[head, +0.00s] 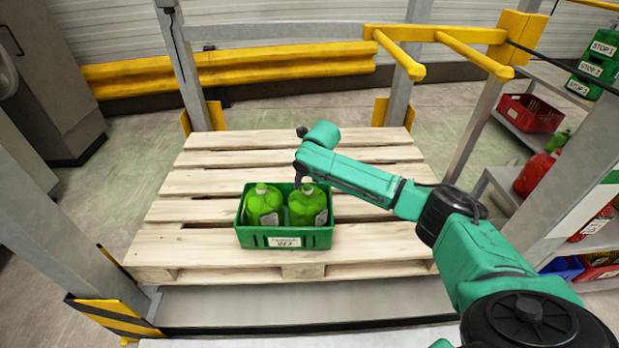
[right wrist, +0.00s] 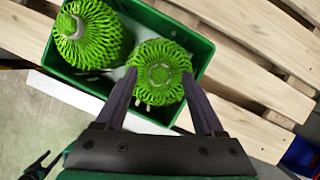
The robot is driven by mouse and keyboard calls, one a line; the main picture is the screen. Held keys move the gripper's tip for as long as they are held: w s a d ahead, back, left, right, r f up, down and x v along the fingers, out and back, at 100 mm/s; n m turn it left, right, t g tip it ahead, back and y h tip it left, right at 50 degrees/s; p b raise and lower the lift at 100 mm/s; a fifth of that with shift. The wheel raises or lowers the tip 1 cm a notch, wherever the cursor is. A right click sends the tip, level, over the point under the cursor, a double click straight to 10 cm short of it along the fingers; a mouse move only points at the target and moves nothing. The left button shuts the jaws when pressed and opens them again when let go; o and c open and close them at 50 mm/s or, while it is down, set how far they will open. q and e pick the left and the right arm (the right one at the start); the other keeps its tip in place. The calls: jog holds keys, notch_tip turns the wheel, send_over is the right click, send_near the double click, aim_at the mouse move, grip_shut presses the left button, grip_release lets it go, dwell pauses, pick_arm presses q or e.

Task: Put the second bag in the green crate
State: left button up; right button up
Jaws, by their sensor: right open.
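The green crate (head: 319,239) stands on the pallet with two green net bags in it, side by side and upright. The left bag (head: 263,207) also shows at the upper left of the right wrist view (right wrist: 90,35). The right bag (head: 308,207) also shows between my fingers in the right wrist view (right wrist: 160,72). My right gripper (head: 304,182) is open at the top of the right bag, one finger on each side of it. I cannot tell whether the fingers touch the net.
The wooden pallet (head: 200,210) has bare slats around the crate. Grey posts and yellow rails (head: 440,35) frame it. A shelf on the right holds a red crate (head: 530,113), red bags (head: 533,175) and a blue crate (head: 563,267). Green crates (head: 597,67) are stacked at the far right.

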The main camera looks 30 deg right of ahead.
pick_arm(q)
jog(key=s, duration=0.1)
jog(key=s+p, duration=0.1)
jog(key=s, duration=0.1)
jog(key=s+a+f+p, duration=0.1)
jog(key=s, duration=0.1)
pick_arm(e)
jog(key=v, duration=1.2)
